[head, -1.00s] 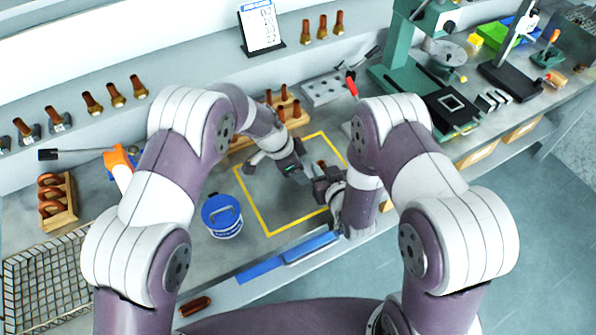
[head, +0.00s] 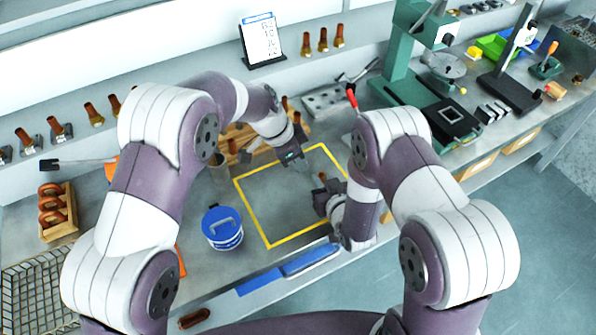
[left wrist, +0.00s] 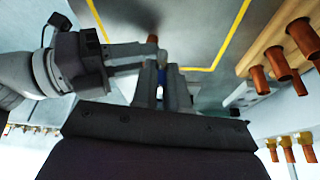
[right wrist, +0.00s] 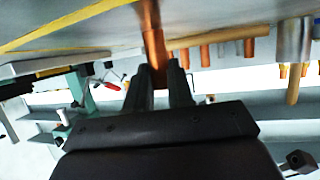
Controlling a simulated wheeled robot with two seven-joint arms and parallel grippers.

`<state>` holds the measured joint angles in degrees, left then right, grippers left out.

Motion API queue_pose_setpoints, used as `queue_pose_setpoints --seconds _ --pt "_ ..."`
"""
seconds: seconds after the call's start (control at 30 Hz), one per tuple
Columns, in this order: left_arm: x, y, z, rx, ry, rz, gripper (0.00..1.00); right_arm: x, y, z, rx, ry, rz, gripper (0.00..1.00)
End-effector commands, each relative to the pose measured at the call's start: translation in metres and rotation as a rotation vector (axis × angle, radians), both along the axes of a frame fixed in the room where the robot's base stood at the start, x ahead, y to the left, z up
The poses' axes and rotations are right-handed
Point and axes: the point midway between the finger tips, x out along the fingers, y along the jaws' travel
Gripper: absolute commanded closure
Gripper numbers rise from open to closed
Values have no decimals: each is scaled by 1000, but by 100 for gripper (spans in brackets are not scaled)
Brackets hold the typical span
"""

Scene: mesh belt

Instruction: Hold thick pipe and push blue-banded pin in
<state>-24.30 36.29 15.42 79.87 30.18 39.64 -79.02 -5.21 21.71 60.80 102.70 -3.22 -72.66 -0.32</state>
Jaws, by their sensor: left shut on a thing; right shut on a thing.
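My right gripper (head: 324,192) is shut on the thick copper pipe (head: 323,177), above the yellow-outlined area. The pipe stands out beyond the fingertips in the right wrist view (right wrist: 153,35). My left gripper (head: 302,164) is up and to the left of it in the head view, apart from the pipe. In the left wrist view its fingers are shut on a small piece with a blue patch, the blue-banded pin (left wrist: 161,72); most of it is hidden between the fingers. The pipe shows beyond those fingertips (left wrist: 152,40).
A wooden rack with copper pipes (head: 238,140) stands behind my left gripper. A blue-lidded tub (head: 222,228) stands left of the yellow outline (head: 262,215). A green press (head: 405,85) is at the back right. The outlined area is largely bare.

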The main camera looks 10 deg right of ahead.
Motion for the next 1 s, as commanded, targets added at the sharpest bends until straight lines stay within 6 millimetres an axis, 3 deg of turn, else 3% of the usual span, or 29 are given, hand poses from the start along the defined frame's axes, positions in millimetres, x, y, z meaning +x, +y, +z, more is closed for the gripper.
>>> queue_pose_setpoints --seconds 0.17,0.4,0.9,1.0 --pt "0 -6 24 0 0 13 100 0 0 0 0 0 0 100" --pt "-4 -53 71 2 0 165 100 0 0 0 0 0 0 100" --pt "-5 -57 -14 2 4 192 100 0 0 0 0 0 0 100" --pt "-5 -57 -21 0 2 193 100 0 0 0 0 0 0 100"
